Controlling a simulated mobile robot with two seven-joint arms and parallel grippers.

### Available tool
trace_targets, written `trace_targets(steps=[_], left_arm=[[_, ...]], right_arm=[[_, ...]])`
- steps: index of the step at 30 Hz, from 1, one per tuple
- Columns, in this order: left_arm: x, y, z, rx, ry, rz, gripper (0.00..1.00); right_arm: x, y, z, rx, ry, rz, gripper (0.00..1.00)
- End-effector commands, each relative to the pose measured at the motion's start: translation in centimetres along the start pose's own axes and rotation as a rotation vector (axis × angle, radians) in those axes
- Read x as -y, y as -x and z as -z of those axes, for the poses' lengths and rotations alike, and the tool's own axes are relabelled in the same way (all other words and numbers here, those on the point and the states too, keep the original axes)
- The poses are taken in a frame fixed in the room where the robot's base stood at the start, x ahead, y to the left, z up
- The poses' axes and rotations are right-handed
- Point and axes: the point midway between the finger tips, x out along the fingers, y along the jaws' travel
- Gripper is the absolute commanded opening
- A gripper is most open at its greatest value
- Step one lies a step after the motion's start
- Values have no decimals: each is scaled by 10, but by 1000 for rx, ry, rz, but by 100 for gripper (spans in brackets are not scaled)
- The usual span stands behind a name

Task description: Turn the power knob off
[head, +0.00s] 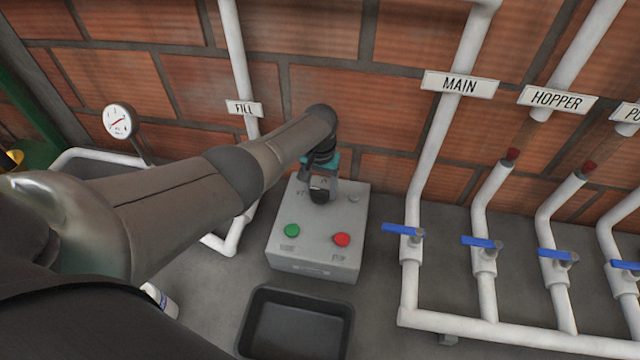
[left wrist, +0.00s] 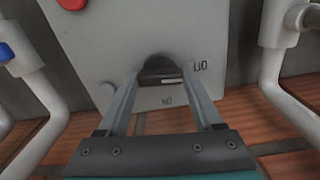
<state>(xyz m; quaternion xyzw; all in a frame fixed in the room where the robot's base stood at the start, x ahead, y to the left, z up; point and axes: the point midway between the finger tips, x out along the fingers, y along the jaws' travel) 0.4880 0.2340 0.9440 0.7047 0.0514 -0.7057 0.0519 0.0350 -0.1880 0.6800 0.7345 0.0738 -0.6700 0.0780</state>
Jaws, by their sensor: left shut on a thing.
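The power knob is a dark round knob (left wrist: 160,72) on the grey control box (head: 312,262), with a short white mark on its face. It stands between the two fingertips of my left gripper (head: 322,190), which is shut on it; the fingers (left wrist: 162,78) also show in the left wrist view. In that view the ON label lies below the knob and the OFF label to its right, both upside down. The knob's exact angle is hard to tell. In the head view my gripper covers most of the knob. My right gripper is out of view.
A green button (head: 291,231) and a red button (head: 341,240) sit on the box's front half. A black tray (head: 296,325) lies before it. White pipes with blue valve handles (head: 402,229) stand to the right. A gauge (head: 119,120) is at left.

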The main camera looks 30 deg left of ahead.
Motion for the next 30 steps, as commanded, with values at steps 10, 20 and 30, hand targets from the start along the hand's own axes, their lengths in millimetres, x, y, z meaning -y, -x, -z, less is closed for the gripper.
trace_targets(steps=[10, 20, 30], left_arm=[[0, 1, 1, -2, 111, 0, 12], [0, 1, 1, -3, 126, 0, 12], [0, 1, 1, -3, 125, 0, 88]], right_arm=[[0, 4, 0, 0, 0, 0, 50], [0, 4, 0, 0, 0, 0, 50], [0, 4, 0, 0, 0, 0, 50]])
